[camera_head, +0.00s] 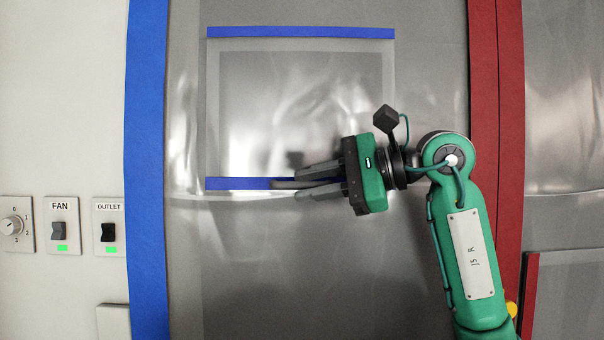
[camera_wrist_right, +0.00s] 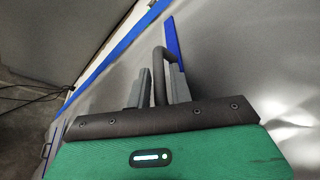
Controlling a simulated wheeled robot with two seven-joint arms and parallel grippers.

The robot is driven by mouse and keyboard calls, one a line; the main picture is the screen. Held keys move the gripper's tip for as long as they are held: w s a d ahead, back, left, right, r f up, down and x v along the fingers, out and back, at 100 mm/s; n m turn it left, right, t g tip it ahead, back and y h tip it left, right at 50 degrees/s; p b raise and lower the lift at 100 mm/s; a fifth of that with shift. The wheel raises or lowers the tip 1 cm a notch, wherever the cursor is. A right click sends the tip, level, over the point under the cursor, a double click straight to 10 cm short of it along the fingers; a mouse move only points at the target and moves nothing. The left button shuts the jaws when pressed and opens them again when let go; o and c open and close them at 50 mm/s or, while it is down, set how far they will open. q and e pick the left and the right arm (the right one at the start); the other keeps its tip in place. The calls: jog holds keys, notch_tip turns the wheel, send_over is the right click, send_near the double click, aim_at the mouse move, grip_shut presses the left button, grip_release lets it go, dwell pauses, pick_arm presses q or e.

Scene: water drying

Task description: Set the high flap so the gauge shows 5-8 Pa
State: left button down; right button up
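The high flap (camera_head: 300,100) is a translucent plastic panel with a blue strip along its top (camera_head: 300,32) and another along its bottom (camera_head: 235,184). A grey handle (camera_head: 283,184) is at the bottom strip. It also shows as a dark loop in the right wrist view (camera_wrist_right: 158,65). My right gripper (camera_head: 308,181) reaches in from the right, with its fingers on either side of the handle bar and closed onto it. The fingers also show in the right wrist view (camera_wrist_right: 160,86). No gauge is in view. My left gripper is not in view.
On the white wall at left are a knob (camera_head: 13,226), a FAN switch (camera_head: 60,231) and an OUTLET switch (camera_head: 108,232), both with green lights. A blue vertical strip (camera_head: 146,150) stands left of the plastic sheet, a red post (camera_head: 509,120) right of it.

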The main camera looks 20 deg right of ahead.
jog(key=shift+w+a, duration=0.2)
jog(key=shift+a, duration=0.25)
jog(key=shift+w+a+f, duration=0.1)
jog(key=shift+w+a, duration=0.05)
jog(key=shift+a, duration=0.05)
jog(key=shift+w+a+f, duration=0.1)
jog(key=shift+w, duration=0.05)
jog(key=shift+c, duration=0.2)
grip_shut()
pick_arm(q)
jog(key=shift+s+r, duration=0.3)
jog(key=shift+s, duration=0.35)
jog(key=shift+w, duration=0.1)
